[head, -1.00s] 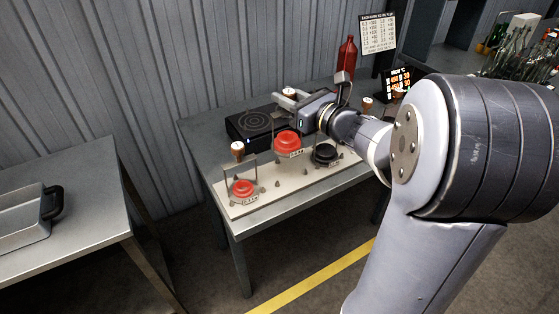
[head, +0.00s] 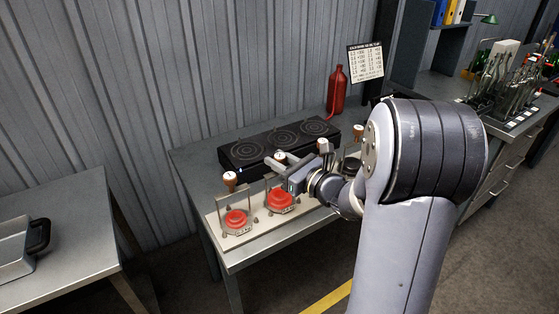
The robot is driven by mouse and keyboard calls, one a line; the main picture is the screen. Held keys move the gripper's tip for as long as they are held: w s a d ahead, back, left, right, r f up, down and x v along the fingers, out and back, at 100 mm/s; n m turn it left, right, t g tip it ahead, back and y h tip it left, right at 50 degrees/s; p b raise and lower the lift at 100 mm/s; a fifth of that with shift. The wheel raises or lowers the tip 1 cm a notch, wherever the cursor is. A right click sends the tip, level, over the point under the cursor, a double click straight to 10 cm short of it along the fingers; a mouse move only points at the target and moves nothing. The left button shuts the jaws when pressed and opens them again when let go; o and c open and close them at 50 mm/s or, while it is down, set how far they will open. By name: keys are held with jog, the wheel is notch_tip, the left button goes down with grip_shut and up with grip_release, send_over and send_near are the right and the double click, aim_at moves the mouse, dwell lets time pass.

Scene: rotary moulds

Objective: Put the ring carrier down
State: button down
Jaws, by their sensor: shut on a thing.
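My gripper (head: 284,161) is shut on the handle of a ring carrier (head: 280,155), which has a brown grip with a pale top. The carrier is over or around the middle red stepped mould (head: 281,201) on the pale board (head: 234,242). Its thin frame is partly hidden by my gripper, and I cannot tell whether its feet touch the board. A second carrier (head: 230,181) stands upright around the left red mould (head: 237,219). A third carrier's handle (head: 322,146) shows behind my wrist. A dark mould (head: 352,164) is partly hidden by my arm.
A red bottle (head: 337,90) stands at the back right. Another table (head: 62,215) with a metal pan (head: 18,255) is at the left, with a gap between the tables.

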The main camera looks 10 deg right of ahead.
jog(key=shift+r, duration=0.1)
jog(key=c, duration=1.1)
grip_release()
jog(key=shift+f, duration=0.2)
jog(key=shift+r, duration=0.25)
jog(key=b+v, duration=0.1)
jog(key=v, duration=1.1)
jog(key=shift+f, duration=0.15)
